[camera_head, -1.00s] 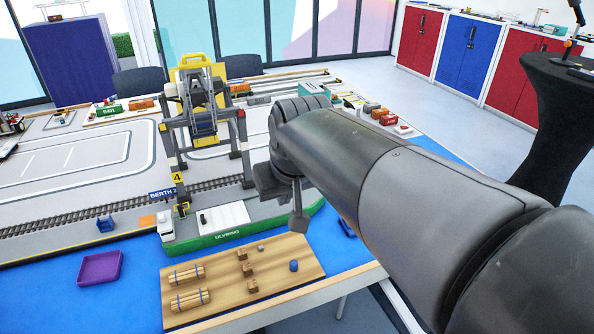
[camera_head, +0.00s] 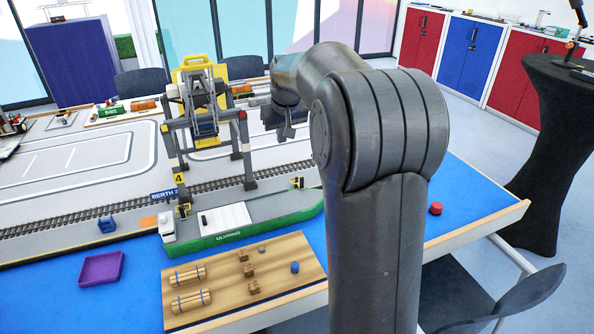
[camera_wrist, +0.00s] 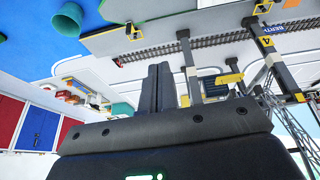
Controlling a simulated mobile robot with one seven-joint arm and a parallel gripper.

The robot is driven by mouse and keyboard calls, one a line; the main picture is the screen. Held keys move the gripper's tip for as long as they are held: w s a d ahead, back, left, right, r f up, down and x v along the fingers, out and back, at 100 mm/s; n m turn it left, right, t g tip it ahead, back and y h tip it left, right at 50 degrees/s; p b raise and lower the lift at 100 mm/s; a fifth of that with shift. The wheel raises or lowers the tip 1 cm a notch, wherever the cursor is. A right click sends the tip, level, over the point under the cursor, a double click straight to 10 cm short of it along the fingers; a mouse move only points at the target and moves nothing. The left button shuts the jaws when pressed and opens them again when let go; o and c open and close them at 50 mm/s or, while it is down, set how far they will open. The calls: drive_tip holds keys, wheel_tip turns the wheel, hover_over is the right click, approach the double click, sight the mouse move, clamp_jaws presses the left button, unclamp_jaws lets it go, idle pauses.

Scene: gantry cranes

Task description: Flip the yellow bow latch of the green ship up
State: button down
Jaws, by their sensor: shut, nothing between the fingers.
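The green ship (camera_head: 240,234) lies along the quay, white cabin at the left, bow toward the right. The yellow bow latch (camera_head: 297,183) is small, yellow and black, by the ship's far side near the bow; its exact position is too small to tell. It also shows in the wrist view (camera_wrist: 133,31), at the deck edge by the rails. My gripper (camera_head: 286,132) is above and beyond the bow latch, right of the crane. In the wrist view its fingers (camera_wrist: 160,72) are shut together and empty, apart from the latch and the ship.
The gantry crane (camera_head: 205,130) stands over the track left of my gripper. A second yellow latch (camera_head: 183,210) is near the cabin. A wooden board (camera_head: 225,290) with small pieces and a purple tray (camera_head: 101,268) lie in front. A blue-green cup-like thing (camera_wrist: 68,20) shows in the wrist view.

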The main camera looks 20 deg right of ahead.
drive_tip(key=w+d+f, duration=0.6)
drive_tip(key=w+f, duration=0.2)
drive_tip(key=w, duration=0.2)
hover_over(298, 183)
drive_tip(key=s, duration=0.1)
wheel_tip(298, 183, down, 8)
drive_tip(key=shift+s+d+r+g, duration=0.1)
drive_tip(key=shift+s+r+g, duration=0.1)
drive_tip(key=shift+g, duration=0.1)
drive_tip(key=shift+f, duration=0.1)
drive_tip(key=x, duration=1)
drive_tip(key=shift+a, duration=0.2)
drive_tip(key=shift+s, duration=2)
